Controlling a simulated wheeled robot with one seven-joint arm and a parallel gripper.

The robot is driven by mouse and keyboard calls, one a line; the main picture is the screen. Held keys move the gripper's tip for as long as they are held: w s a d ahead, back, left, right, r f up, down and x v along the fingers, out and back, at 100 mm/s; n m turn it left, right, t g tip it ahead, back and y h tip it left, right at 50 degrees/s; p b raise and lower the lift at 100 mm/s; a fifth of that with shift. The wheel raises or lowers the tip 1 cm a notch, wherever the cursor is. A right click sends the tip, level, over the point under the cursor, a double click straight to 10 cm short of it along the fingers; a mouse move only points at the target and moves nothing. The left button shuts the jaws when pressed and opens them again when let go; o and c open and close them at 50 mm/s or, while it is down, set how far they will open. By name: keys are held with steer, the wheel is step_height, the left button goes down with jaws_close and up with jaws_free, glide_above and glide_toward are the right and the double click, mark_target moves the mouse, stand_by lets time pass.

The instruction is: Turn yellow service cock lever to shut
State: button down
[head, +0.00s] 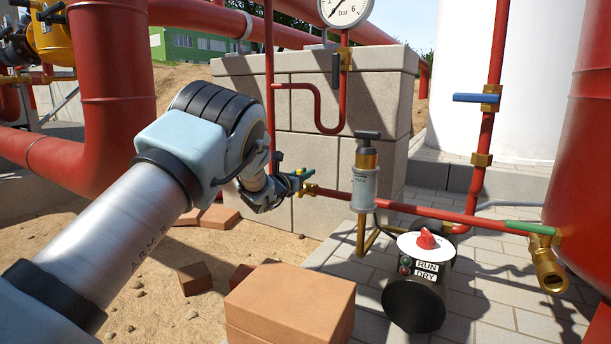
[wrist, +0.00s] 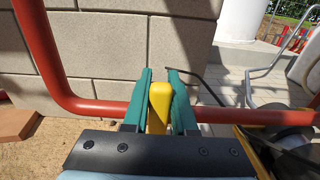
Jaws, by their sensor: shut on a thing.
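The yellow lever (wrist: 160,104) stands between the green fingers of my gripper (wrist: 160,80) in the wrist view. The fingers are closed on its two sides. Behind it runs a red pipe. In the head view my gripper (head: 300,178) is at the low red pipe, just left of the grey-topped canister. A brass fitting (head: 309,189) shows just beyond the fingers. The lever is mostly hidden by my gripper and wrist there, so its angle to the pipe is hard to tell.
A blue lever (head: 476,98) sits on the right riser and a green lever (head: 530,228) by a brass tap. A canister (head: 365,185), a black RUN/DRY unit (head: 415,295) and bricks (head: 290,300) stand near. A block wall (head: 322,130) is behind.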

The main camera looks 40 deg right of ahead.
steer(key=c, duration=0.7)
jaws_free()
steer(key=p+v, duration=0.4)
steer(key=v, duration=0.7)
